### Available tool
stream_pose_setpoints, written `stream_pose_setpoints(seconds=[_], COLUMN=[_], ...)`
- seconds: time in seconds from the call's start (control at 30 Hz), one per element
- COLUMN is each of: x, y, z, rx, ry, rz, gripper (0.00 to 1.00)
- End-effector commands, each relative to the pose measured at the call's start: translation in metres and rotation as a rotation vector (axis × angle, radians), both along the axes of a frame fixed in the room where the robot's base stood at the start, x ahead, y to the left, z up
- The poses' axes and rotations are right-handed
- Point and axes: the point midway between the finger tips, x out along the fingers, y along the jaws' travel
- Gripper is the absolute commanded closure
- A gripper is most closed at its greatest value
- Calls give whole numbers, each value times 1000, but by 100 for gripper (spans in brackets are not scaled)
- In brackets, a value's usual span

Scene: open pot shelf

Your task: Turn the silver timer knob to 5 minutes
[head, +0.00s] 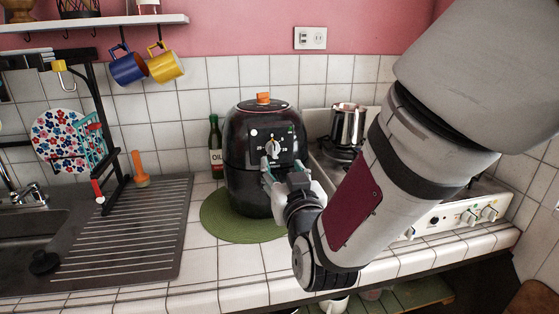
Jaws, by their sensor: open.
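A black air fryer (248,180) stands on a round green mat (217,217) on the white tiled counter. The silver timer knob (273,149) sits on the upper front panel of the fryer, with white markings around it. The knob's exact pointer position is too small to read. My gripper (268,164) is open at the fryer's front, just below the knob. I cannot tell whether a fingertip touches the knob. My gripper and wrist hide the lower right front of the fryer.
A bottle (215,148) stands behind the fryer on the left. A metal pot (347,122) is on the stove at the right, with stove knobs (468,216) on its front. A sink drainer (133,233) lies at the left. Mugs (164,64) hang above.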

Motion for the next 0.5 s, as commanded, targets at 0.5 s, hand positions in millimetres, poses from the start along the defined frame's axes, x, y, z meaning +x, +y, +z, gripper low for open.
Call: stream_pose_setpoints(seconds=[0.5], x=[78], y=[22], z=[1], rx=[1], ry=[0], rz=[0], gripper=[51])
